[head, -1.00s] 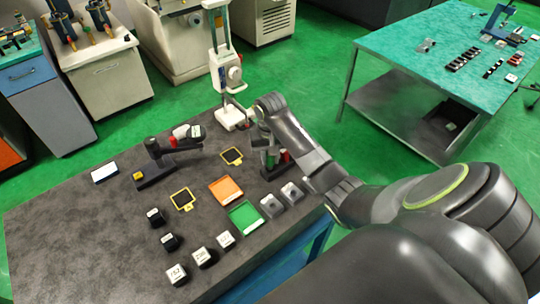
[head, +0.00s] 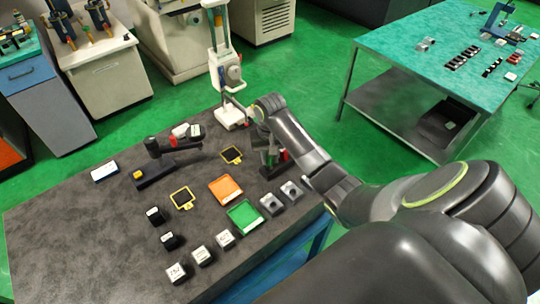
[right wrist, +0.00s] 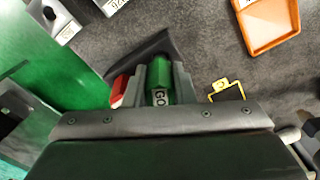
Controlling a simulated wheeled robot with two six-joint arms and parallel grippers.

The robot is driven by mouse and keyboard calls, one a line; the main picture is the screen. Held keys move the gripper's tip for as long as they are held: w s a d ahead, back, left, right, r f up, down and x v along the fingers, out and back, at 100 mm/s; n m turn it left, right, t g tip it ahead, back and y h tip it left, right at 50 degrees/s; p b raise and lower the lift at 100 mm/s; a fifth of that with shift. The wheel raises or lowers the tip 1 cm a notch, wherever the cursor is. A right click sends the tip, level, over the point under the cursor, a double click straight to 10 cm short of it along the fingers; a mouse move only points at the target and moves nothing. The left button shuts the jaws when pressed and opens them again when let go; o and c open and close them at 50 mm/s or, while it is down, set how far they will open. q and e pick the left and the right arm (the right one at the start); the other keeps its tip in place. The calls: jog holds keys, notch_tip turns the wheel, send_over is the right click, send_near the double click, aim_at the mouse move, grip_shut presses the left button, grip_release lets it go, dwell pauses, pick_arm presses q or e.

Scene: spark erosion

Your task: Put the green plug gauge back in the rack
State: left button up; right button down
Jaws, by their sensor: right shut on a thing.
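My right gripper (head: 268,156) is shut on the green plug gauge, at the right edge of the dark bench. In the right wrist view the green plug gauge (right wrist: 161,82), with a "GO" label, stands between the two fingers (right wrist: 162,75). The dark rack (right wrist: 150,52) is right by the fingertips; the head view also shows its base (head: 272,173). A red gauge (head: 283,156) stands beside the gripper, and it shows left of the fingers in the wrist view (right wrist: 119,88). The gauge's lower end is hidden, so I cannot tell whether it is seated. My left gripper is not in view.
An orange tray (head: 225,190) and a green tray (head: 245,216) lie near the rack, with grey blocks (head: 271,204) beside them. Yellow-framed pads (head: 232,155) and a dark stand (head: 153,170) are further left. A white height gauge (head: 230,115) stands behind.

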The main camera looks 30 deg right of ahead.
jog(key=shift+f, duration=1)
dwell(0.4)
jog(key=c, duration=1.1)
grip_release()
jog(key=shift+r, duration=0.1)
